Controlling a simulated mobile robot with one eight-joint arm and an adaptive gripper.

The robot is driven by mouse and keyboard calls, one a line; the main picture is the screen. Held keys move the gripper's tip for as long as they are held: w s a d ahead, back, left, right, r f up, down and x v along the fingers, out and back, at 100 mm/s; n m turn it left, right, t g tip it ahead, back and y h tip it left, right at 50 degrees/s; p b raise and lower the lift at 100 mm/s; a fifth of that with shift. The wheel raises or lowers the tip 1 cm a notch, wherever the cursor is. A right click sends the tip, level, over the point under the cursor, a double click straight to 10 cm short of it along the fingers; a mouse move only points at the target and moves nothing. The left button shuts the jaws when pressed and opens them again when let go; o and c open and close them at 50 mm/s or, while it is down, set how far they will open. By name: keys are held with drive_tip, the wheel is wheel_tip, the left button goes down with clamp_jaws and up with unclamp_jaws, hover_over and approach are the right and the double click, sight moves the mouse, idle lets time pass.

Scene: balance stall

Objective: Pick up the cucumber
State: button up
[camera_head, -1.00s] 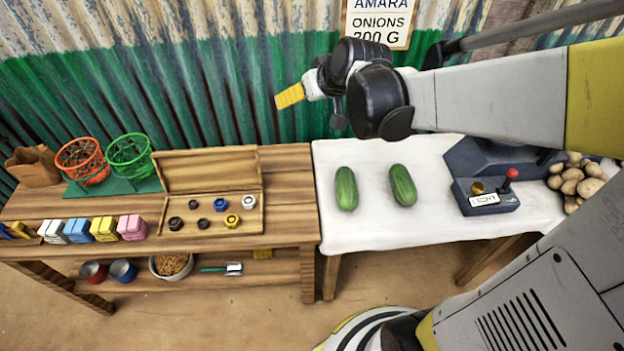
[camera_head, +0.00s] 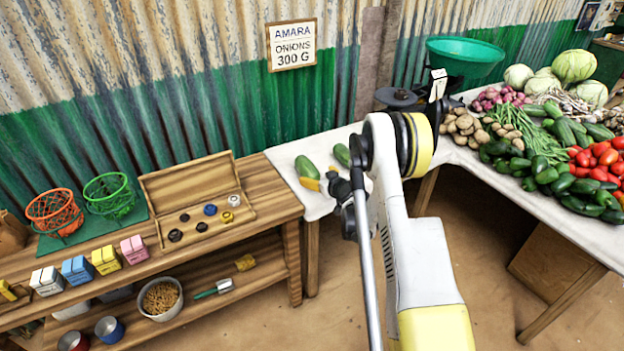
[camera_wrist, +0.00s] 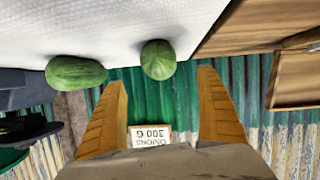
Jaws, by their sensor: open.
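Two green cucumbers lie on the white cloth (camera_head: 283,160) in the head view. The left cucumber (camera_head: 306,167) is partly hidden behind a yellow finger; the right cucumber (camera_head: 342,155) is partly behind my arm. In the wrist view, which is upside down, one cucumber (camera_wrist: 158,59) shows nearly end-on, between the lines of the two yellow fingers and beyond their tips. The other cucumber (camera_wrist: 76,72) lies left of it, outside the fingers. My gripper (camera_head: 321,178) is open and empty near the table's front edge, also seen in the wrist view (camera_wrist: 162,77).
A wooden table with an open box (camera_head: 200,205) of weights stands at left. A dark scale (camera_head: 398,97) is behind my arm. Potatoes (camera_head: 465,128) and a large vegetable pile fill the right table. A sign (camera_head: 291,45) hangs on the corrugated wall.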

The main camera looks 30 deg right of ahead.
sight(313, 173)
drive_tip(key=b+x, duration=0.1)
drive_tip(key=x, duration=0.4)
drive_tip(key=b+x, duration=0.3)
drive_tip(key=x, duration=0.2)
drive_tip(key=shift+f, duration=0.15)
drive_tip(key=c, duration=1.5)
